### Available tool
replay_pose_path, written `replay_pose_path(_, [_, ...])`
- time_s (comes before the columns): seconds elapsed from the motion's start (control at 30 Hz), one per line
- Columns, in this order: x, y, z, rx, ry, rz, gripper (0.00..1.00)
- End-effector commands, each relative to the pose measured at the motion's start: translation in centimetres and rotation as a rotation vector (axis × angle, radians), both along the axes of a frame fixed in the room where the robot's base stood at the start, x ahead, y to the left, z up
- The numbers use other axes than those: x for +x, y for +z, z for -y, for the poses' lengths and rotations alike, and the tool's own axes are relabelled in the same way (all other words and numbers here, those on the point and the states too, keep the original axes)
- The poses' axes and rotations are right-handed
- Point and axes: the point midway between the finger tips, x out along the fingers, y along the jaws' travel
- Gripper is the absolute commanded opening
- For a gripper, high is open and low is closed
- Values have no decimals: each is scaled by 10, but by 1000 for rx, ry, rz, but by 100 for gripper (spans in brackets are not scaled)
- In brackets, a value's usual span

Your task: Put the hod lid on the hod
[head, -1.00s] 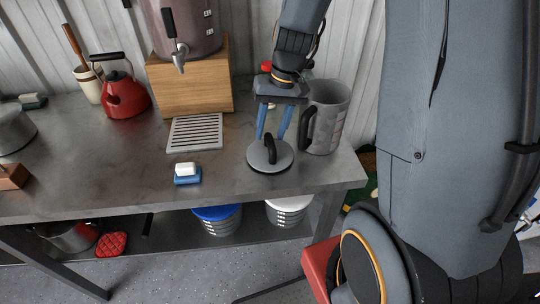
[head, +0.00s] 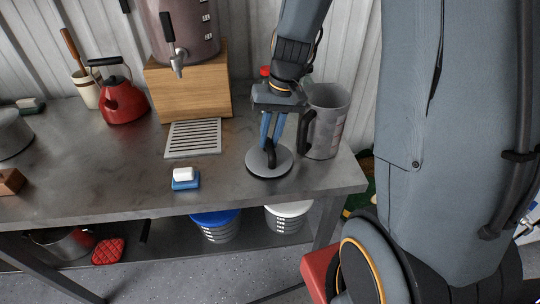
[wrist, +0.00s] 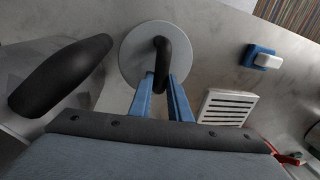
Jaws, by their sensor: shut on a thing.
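The hod lid (head: 257,167), a round grey disc with a black arched handle, lies flat on the metal workbench near its front right. My gripper (head: 269,142) points down over it, with its blue fingers shut on the lid's handle. In the wrist view the lid (wrist: 134,58) lies beyond the fingertips (wrist: 161,88), and the handle stands between them. I see nothing that is clearly the hod. A tall grey jug-like vessel (head: 327,128) with a black handle stands just right of my gripper; I cannot tell whether it is the hod.
A blue-and-white sponge-like block (head: 184,179), a slatted tray (head: 193,139), a red kettle (head: 124,103) and a wooden box (head: 189,92) under an urn stand there. Lidded buckets (head: 214,226) sit on the shelf below.

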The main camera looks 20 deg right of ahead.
Motion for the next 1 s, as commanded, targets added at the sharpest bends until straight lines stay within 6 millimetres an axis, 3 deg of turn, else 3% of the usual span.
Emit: replay_pose_path(1.0, [0, 27, 0, 0, 1, 1, 0])
